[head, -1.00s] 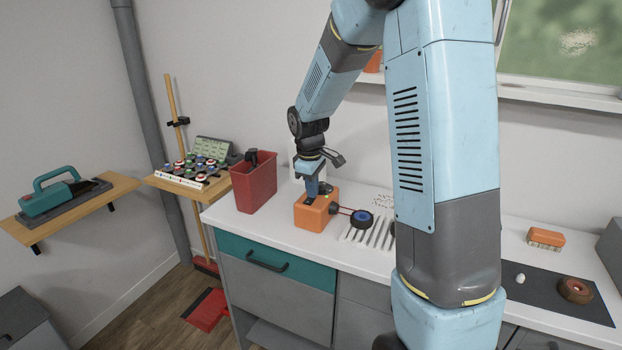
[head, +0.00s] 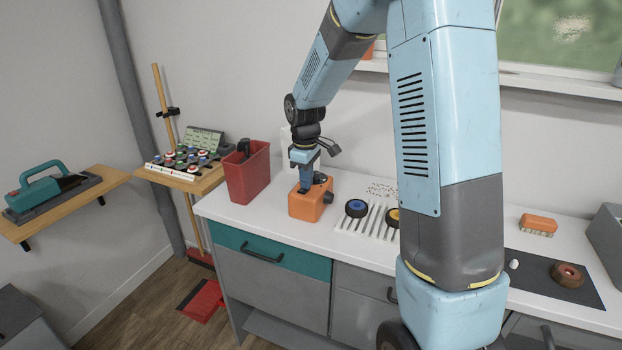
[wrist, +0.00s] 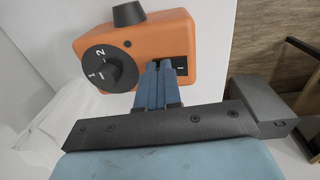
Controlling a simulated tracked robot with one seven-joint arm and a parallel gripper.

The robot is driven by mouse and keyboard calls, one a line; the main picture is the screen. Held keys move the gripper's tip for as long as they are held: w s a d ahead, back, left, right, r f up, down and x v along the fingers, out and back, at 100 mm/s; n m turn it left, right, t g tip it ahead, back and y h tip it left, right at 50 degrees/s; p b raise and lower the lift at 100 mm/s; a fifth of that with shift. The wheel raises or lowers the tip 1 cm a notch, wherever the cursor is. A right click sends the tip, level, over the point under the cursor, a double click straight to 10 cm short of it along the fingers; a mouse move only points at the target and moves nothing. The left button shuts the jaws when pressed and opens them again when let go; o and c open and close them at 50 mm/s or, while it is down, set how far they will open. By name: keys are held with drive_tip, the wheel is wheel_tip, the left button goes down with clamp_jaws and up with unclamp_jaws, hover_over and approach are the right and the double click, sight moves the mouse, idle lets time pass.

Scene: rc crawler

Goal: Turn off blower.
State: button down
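The blower is an orange box (head: 304,207) on the white counter. In the wrist view its orange top (wrist: 152,45) carries a black dial (wrist: 97,69) with its white pointer near the marks 1 and 2. A black rocker switch (wrist: 181,67) with a white line mark sits to the right of the dial. A black nozzle (wrist: 128,14) sticks out at the far side. My gripper (head: 306,187) points down at the box, and its blue fingers (wrist: 160,65) are together with nothing between them. The fingertips are at the switch and cover its left part. I cannot tell whether they touch it.
A red bin (head: 247,178) stands left of the blower. A blue-hubbed wheel (head: 356,208) and a yellow-hubbed one lie at a white slotted rack (head: 372,224) on the right.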

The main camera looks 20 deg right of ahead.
sight(304, 191)
drive_tip(key=shift+s+d+f, duration=0.1)
drive_tip(key=shift+s+f, duration=0.3)
drive_tip(key=shift+f, duration=0.05)
drive_tip(key=shift+s, duration=0.15)
drive_tip(key=shift+s+a, duration=0.35)
drive_tip(key=shift+a, duration=0.2)
drive_tip(key=shift+r, duration=0.1)
wheel_tip(304, 191, up, 14)
drive_tip(key=shift+r, duration=0.25)
drive_tip(key=shift+a, duration=0.1)
